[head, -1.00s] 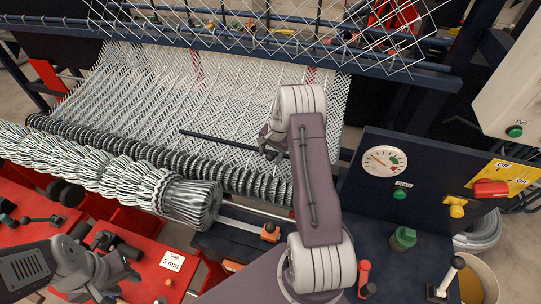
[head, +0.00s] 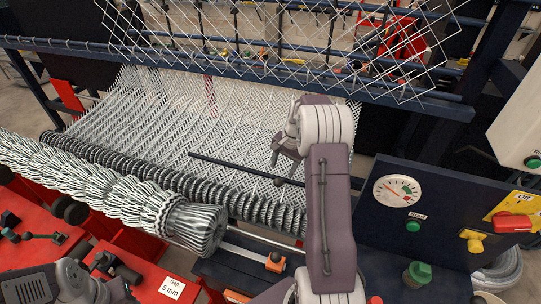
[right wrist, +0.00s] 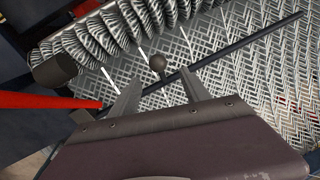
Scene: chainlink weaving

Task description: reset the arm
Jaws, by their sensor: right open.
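My right arm reaches over the woven chainlink mesh (head: 235,125), its gripper (head: 284,160) seen partly from behind in the head view. In the right wrist view the right gripper (right wrist: 158,93) is open, its two fingers apart. A dark lever with a ball knob (right wrist: 158,62) appears just beyond and between the fingertips; contact cannot be told. A long dark bar (head: 235,168) crosses the mesh beside the gripper. My left gripper (head: 118,287) is at the lower left edge of the head view, partly cut off; its jaws are unclear.
A wire roll (head: 110,192) lies at the left above red machine beds (head: 35,230). A blue panel (head: 440,205) with gauge (head: 398,190), green start button (head: 413,227) and yellow-red switches stands at the right. A blue frame beam (head: 270,75) crosses behind the mesh.

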